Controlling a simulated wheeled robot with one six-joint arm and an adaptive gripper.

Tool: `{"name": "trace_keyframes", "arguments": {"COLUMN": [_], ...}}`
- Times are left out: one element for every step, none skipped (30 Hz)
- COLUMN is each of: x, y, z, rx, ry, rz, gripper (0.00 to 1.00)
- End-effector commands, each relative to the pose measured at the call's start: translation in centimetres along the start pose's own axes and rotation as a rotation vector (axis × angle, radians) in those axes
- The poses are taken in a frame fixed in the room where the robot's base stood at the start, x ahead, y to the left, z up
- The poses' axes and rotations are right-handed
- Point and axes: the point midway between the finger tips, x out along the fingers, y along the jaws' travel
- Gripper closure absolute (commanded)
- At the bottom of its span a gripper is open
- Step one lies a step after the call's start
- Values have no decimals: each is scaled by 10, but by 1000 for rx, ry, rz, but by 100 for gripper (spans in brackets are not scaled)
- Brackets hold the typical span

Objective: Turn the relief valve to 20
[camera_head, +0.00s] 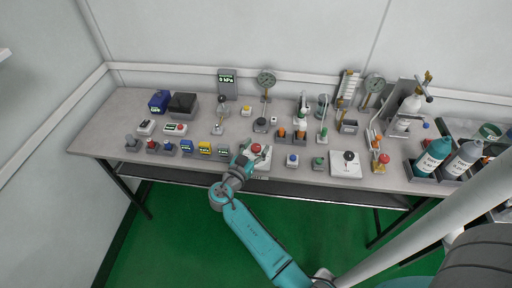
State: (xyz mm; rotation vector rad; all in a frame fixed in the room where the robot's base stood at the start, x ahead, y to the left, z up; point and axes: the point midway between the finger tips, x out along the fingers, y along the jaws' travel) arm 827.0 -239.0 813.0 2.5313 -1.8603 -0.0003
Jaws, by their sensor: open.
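My teal arm reaches up from the bottom of the view to the front edge of the bench (120,112). My gripper (256,156) is open at the front middle of the bench. A red knob (256,148) on a pale base shows at the gripper, between or just behind its fingers; I cannot tell whether they touch it. Another red knob (383,158) stands farther right on a small fitting. No label or scale marking is readable on either knob, so I cannot tell which is the relief valve. The pale base is partly hidden by my gripper.
A grey display (227,84) reads 0 kPa at the back, beside a round dial gauge (267,79). Several small testers line the front left. A white plate with a black knob (348,157) lies right of my gripper. Bottles (434,157) stand at the far right.

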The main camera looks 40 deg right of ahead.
Motion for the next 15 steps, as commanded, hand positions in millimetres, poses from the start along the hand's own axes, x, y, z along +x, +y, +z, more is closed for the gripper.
{"name": "trace_keyframes", "arguments": {"x": [1,1,1,0,0,0,0,0,0,0,0,0,0,0,0], "y": [0,0,0,0,0,0,0,0,0,0,0,0,0,0,0], "z": [0,0,0,0,0,0,0,0,0,0,0,0,0,0,0], "rx": [0,0,0,0,0,0,0,0,0,0,0,0,0,0,0], "ry": [0,0,0,0,0,0,0,0,0,0,0,0,0,0,0], "rz": [0,0,0,0,0,0,0,0,0,0,0,0,0,0,0], "gripper": [36,36,36,36,36,36,39,46,56,64,71,81,89,96,97]}}
